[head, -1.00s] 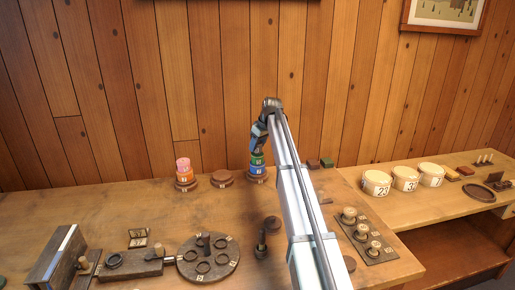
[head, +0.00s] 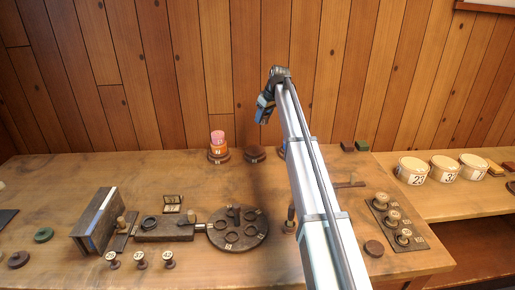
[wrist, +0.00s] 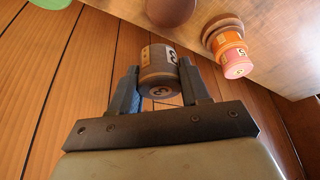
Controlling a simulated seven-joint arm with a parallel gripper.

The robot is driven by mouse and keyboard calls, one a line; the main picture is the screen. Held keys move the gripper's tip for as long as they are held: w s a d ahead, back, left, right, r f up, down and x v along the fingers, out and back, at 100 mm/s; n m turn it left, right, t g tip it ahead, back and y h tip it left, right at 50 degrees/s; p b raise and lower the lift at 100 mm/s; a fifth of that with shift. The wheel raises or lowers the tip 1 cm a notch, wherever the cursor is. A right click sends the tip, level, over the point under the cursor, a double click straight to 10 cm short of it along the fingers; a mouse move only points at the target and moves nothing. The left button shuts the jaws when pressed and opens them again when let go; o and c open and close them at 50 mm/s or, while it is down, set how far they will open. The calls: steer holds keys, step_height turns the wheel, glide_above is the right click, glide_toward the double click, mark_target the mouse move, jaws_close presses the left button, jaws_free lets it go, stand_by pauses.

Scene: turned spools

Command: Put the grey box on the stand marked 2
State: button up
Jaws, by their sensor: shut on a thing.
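My gripper (head: 263,108) is raised in front of the panelled wall, above the back of the table. In the wrist view my gripper (wrist: 160,85) is shut on the grey box (wrist: 158,62), a short drum with a pale number label and a yellowish patch. The box is hard to make out in the head view. An empty dark round stand (head: 255,153) is at the table's back; it also shows in the wrist view (wrist: 170,9). Left of it in the head view, pink (head: 217,138) and orange (head: 218,151) boxes are stacked on another stand (head: 218,160). Stand marks are too small to read.
A third stand (head: 282,151) is mostly hidden behind my arm. A green thing (wrist: 50,3) shows at the wrist view's edge. A round dark tray (head: 238,242), a peg board (head: 402,230) and an upright block (head: 95,222) stand nearer. White tubs (head: 412,171) are at right.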

steer(key=a+f+n, duration=0.1)
steer(key=a+f, duration=0.2)
steer(key=n+y, duration=0.1)
steer(key=n, duration=0.1)
glide_toward(252, 148)
steer(key=shift+g, duration=0.4)
steer(key=shift+w+x, duration=0.1)
steer(key=shift+x, duration=1.35)
steer(key=shift+w+x, duration=0.15)
steer(key=shift+x, duration=1.3)
steer(key=o, duration=1)
steer(key=shift+o, duration=0.2)
steer(key=v, duration=1.2)
